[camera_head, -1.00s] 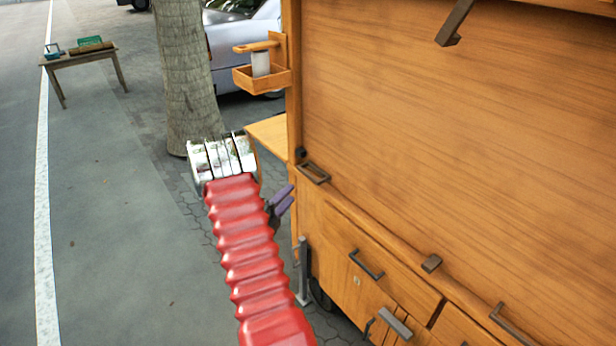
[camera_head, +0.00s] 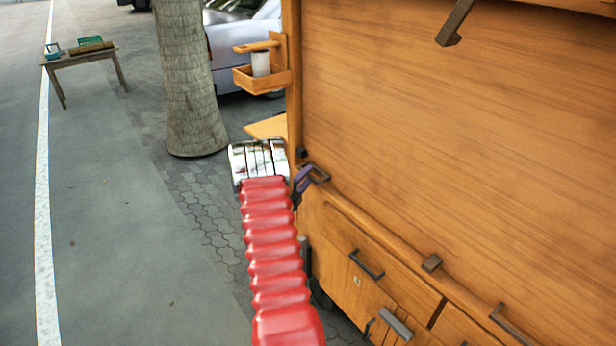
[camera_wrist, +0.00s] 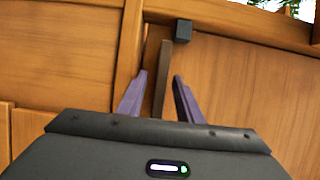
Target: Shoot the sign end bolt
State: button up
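A dark metal bar fitting (camera_head: 319,174) sits at the near-left end of the big wooden panel, beside the corner post; I cannot tell for sure that it is the sign end bolt. It also shows in the wrist view as an upright brown bar (camera_wrist: 160,90), with a small dark block (camera_wrist: 183,31) near its top. My gripper (camera_head: 303,176) is at this fitting in the head view, partly hidden by my arm. In the wrist view its purple fingers (camera_wrist: 160,76) are apart, one on each side of the bar, with gaps visible.
A tree trunk (camera_head: 190,90) stands beyond. Open pavement lies left.

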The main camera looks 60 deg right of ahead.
jog(key=shift+d, duration=0.75)
jog(key=shift+c, duration=0.3)
grip_shut()
